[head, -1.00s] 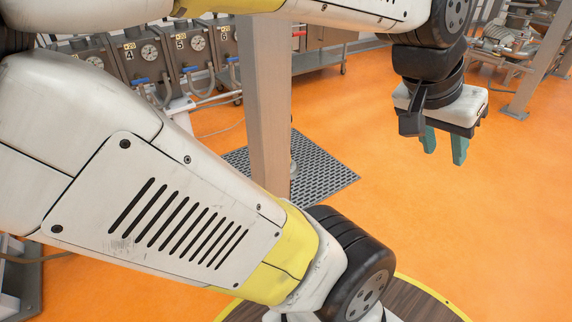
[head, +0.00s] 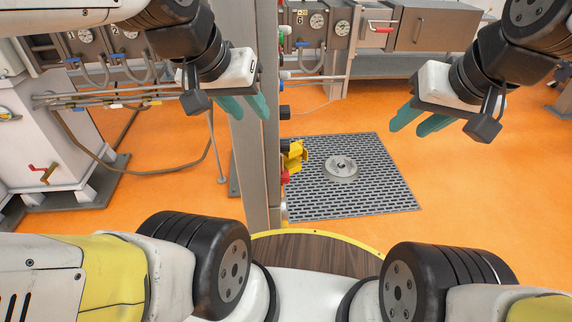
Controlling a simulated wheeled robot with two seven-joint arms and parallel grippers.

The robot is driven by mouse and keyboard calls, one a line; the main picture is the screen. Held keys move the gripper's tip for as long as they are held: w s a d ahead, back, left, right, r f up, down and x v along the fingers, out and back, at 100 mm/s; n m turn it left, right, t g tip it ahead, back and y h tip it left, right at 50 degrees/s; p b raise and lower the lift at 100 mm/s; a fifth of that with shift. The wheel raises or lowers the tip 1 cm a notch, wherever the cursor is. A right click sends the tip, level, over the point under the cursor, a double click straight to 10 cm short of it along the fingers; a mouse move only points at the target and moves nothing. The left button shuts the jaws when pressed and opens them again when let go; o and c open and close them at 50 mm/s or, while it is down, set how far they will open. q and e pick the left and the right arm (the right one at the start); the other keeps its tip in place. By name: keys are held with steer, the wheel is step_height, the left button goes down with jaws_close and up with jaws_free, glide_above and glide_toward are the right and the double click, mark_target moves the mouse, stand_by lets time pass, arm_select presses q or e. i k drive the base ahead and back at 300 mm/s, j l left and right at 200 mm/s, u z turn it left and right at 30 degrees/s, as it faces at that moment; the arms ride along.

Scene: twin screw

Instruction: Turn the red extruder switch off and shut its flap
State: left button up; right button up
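A small red switch (head: 285,178) sits on the right side of a grey metal post (head: 248,165) in the middle of the head view. A yellow flap (head: 296,156) sticks out to the right just above it and appears open. The switch's setting is too small to tell. My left gripper (head: 243,107) hangs in front of the post, above and left of the flap, its teal fingers apart and empty. My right gripper (head: 418,125) is well to the right of the flap, its teal fingers apart and empty. Neither gripper touches the switch or flap.
A grey floor grate (head: 380,185) with a round metal cover (head: 341,168) lies right of the post. A white cabinet with pipes (head: 42,150) stands at left. Orange floor is clear at right.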

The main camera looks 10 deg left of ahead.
mark_target(285, 175)
steer(key=l+u, duration=0.35)
steer(key=i+l+u, duration=0.1)
steer(key=l+u, duration=0.55)
steer(key=k, duration=0.15)
